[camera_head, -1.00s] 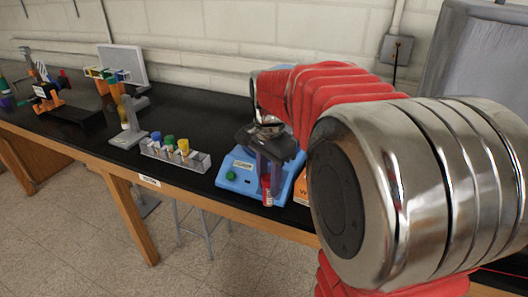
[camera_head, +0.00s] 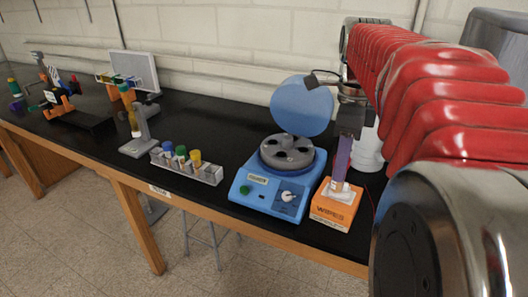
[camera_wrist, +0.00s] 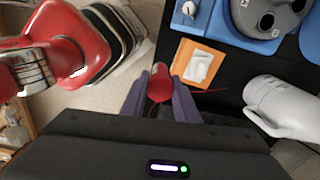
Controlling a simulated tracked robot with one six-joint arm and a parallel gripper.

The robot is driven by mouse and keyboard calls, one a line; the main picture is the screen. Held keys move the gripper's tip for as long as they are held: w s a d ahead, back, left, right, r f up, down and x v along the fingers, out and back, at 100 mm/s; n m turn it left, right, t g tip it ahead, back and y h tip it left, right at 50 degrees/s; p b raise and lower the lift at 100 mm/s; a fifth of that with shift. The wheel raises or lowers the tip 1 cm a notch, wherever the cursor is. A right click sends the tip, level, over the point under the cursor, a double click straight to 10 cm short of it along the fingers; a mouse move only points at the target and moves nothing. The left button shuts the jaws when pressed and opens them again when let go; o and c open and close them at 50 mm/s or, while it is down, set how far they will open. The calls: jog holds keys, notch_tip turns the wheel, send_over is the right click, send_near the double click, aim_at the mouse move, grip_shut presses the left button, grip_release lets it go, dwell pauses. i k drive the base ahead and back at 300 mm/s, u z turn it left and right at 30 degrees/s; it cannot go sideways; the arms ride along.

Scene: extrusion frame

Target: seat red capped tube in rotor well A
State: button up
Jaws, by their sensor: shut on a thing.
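My gripper (camera_head: 341,176) is above the orange wipes box in the head view, to the right of the blue centrifuge (camera_head: 270,190). In the wrist view its two purple fingers (camera_wrist: 160,84) are shut on the red capped tube (camera_wrist: 159,86), with the round red cap facing the camera. The tube cannot be made out in the head view. The centrifuge's round lid (camera_head: 302,108) is raised, and the grey rotor (camera_head: 287,152) with dark wells is exposed. Part of the rotor (camera_wrist: 285,8) shows at the wrist view's top right. I cannot tell which well is A.
The orange wipes box (camera_head: 335,207) is directly right of the centrifuge. A white bottle or jug (camera_head: 368,152) stands behind it. A clear rack (camera_head: 187,168) with blue, green and yellow capped tubes is to the left. Bare black bench lies between the rack and the centrifuge.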

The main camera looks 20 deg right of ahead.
aim_at(283, 152)
jog(key=i, duration=0.85)
jog(key=u, duration=0.05)
